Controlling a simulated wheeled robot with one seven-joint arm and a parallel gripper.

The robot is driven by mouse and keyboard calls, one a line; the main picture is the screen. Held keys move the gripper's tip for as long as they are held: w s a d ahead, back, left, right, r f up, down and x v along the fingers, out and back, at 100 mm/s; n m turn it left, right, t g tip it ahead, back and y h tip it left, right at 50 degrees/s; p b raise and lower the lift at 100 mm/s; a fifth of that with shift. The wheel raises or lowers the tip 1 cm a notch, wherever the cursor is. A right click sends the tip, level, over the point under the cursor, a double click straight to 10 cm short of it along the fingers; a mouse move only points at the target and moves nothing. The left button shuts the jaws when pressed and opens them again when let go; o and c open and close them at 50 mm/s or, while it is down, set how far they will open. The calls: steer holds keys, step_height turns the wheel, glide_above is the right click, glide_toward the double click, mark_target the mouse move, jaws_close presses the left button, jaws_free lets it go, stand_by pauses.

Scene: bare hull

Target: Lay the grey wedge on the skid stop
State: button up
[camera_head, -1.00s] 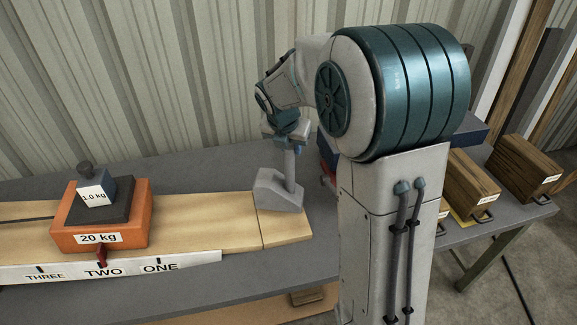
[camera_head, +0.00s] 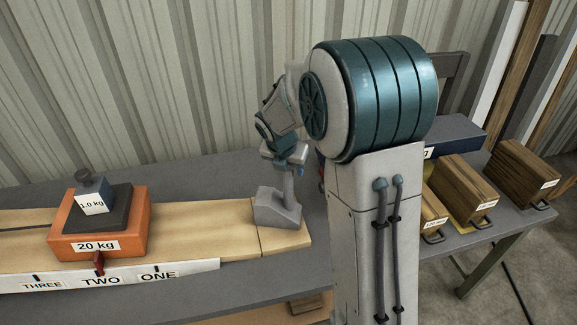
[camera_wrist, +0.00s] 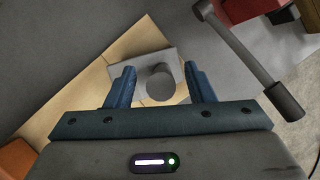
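The grey wedge (camera_head: 278,208) rests at the right end of the pale wooden board, with an upright grey post on top. In the wrist view the post's round grey top (camera_wrist: 160,82) lies between my two blue fingers, with a gap on both sides. My gripper (camera_wrist: 161,80) is open and appears close over the post; in the head view it shows small above the wedge (camera_head: 287,168). I cannot pick out the skid stop with certainty; the board's end piece (camera_head: 294,241) is under the wedge, which hides part of it.
An orange 20 kg weight (camera_head: 98,245) with a 1.0 kg weight (camera_head: 94,197) stands on the board (camera_head: 215,235) to the left. Wooden blocks (camera_head: 465,180) stand on the grey table at right. A grey lever (camera_wrist: 240,55) crosses the wrist view's upper right. My arm hides the table's middle.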

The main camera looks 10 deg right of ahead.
steer(key=v, duration=1.1)
steer(key=s+d+f+m+y, duration=0.1)
steer(key=s+f+m+y, duration=0.1)
steer(key=s+m, duration=2.1)
steer(key=m, duration=0.6)
steer(key=shift+s+d+g+y, duration=0.15)
steer(key=shift+g+y, duration=0.15)
steer(key=shift+g, duration=0.1)
